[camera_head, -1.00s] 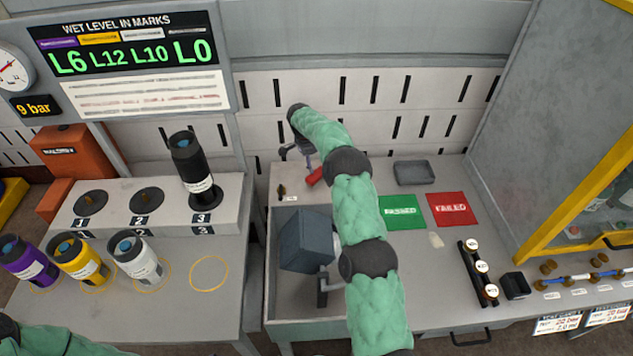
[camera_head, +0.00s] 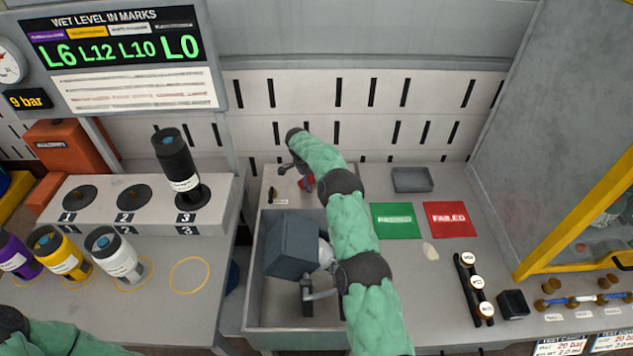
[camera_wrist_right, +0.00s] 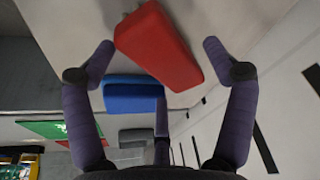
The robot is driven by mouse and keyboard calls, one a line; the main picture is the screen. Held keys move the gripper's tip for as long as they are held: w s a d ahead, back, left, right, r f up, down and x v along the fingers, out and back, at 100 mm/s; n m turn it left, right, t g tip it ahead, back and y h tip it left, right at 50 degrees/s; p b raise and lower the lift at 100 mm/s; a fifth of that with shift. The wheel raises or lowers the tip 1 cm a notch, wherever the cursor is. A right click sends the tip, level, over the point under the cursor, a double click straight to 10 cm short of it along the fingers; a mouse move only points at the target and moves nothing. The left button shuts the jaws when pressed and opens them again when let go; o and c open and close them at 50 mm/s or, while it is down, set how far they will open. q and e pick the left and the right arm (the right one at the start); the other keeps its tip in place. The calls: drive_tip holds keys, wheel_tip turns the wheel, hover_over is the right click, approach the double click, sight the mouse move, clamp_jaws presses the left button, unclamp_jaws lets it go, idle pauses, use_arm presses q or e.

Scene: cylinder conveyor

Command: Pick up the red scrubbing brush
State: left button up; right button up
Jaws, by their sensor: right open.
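The red scrubbing brush (camera_wrist_right: 160,45) shows as a red block in the right wrist view, close in front of my right gripper (camera_wrist_right: 165,62). One finger is on its left side and another on its right, with gaps on the lower sides. In the head view only a small red part of the brush (camera_head: 304,183) shows beside my right arm. My right gripper (camera_head: 296,170) is open there, low over the back left of the sink counter. My left arm's sleeve shows at the lower left, but its gripper is out of view.
A blue block (camera_wrist_right: 132,97) lies beside the brush in the wrist view. A grey tray (camera_head: 412,180), a green mat (camera_head: 398,222) and a red mat (camera_head: 450,219) lie to the right. A dark grey box-shaped object (camera_head: 290,245) is over the sink basin (camera_head: 255,300).

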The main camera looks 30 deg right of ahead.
drive_tip(key=shift+w+a+f, duration=0.1)
drive_tip(key=shift+f, duration=0.2)
drive_tip(key=shift+a+r, duration=0.1)
drive_tip(key=shift+f+b, duration=0.3)
drive_tip(key=shift+b, duration=0.15)
idle(0.4)
drive_tip(key=c, duration=1.3)
